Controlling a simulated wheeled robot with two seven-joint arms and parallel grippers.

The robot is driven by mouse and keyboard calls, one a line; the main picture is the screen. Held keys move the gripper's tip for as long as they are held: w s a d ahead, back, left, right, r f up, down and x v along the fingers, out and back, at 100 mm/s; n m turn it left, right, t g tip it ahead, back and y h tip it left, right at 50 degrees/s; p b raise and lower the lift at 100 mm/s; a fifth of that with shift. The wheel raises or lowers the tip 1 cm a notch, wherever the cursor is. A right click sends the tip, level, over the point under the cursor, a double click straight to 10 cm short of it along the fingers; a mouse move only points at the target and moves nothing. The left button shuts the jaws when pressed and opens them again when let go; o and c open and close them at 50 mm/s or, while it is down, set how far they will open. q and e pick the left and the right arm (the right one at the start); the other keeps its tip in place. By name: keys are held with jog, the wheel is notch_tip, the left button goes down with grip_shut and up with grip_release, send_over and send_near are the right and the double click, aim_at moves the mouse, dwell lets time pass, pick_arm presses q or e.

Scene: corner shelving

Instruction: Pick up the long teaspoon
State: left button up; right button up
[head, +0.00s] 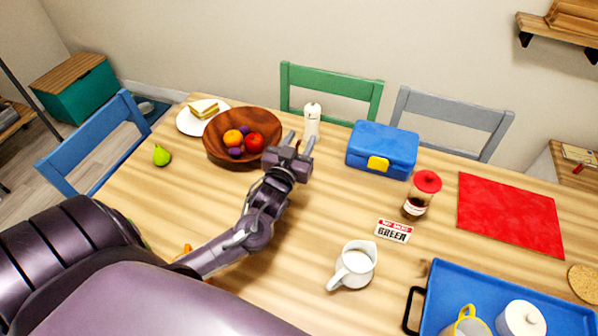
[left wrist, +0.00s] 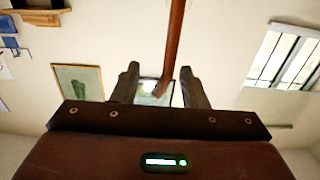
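I cannot make out a long teaspoon on the table in the head view. My left gripper (head: 298,143) is over the table, beside the wooden bowl and the white pepper mill. Its two fingers stand apart, and I see nothing held in the head view. In the left wrist view the fingers of my left gripper (left wrist: 158,88) are also apart. A thin reddish-brown rod (left wrist: 175,45) shows between them, touching neither finger; I cannot tell what it is or how far off. My right gripper is not in view.
A wooden bowl (head: 214,153) of fruit, a white mill (head: 312,119), a blue lunch box (head: 382,151), a red-lidded jar (head: 419,193), a small sign (head: 394,231), a white jug (head: 354,266) and a blue tray (head: 470,285) surround the gripper. Bare table lies right of my forearm.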

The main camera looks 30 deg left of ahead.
pick_arm(q)
jog(key=shift+x, duration=0.75)
jog(key=shift+s, duration=0.1)
grip_shut()
